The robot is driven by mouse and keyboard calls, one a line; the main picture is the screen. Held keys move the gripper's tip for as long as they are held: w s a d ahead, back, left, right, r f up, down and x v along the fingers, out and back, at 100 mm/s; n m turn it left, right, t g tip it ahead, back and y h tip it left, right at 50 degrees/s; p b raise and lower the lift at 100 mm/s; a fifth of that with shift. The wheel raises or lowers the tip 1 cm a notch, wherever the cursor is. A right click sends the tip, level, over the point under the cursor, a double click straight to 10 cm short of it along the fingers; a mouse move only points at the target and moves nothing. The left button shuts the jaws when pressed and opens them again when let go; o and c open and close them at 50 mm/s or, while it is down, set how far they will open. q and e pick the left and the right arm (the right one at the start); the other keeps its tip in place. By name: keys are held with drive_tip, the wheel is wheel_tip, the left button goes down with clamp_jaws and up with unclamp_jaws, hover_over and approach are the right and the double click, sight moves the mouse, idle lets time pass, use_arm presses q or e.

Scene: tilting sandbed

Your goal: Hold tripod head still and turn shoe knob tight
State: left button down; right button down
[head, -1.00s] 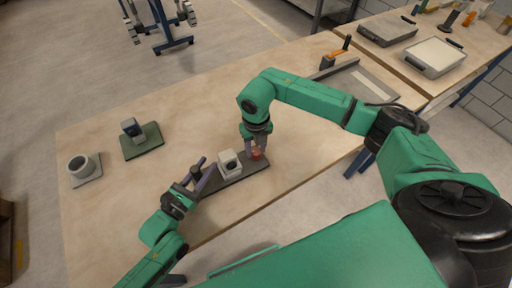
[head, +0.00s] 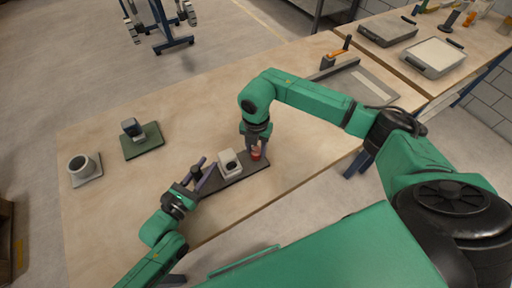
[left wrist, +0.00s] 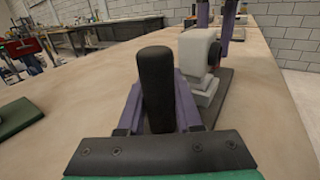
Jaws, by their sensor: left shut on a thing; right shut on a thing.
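The tripod head (head: 229,160) is a pale grey block with a dark round part on its side, standing on a dark base plate (head: 226,181). It also shows in the left wrist view (left wrist: 196,55). A black upright handle (left wrist: 157,85) stands at the plate's near-left end. My left gripper (head: 203,172) has its purple fingers on either side of this handle and is shut on it. The red knob (head: 257,155) is at the plate's right end. My right gripper (head: 256,146) points down from above, shut on this knob and partly hiding it.
A grey cup-like part (head: 83,168) and a dark block on a green mat (head: 143,143) lie at the left of the table (head: 120,200). A flat framed tray (head: 366,84) lies at the back right. The table between is clear.

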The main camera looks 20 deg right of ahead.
sight(256, 151)
idle(0.3)
drive_tip(key=shift+c, duration=2.1)
unclamp_jaws()
wheel_tip(256, 151, up, 12)
use_arm(q)
drive_tip(key=c, duration=0.5)
unclamp_jaws()
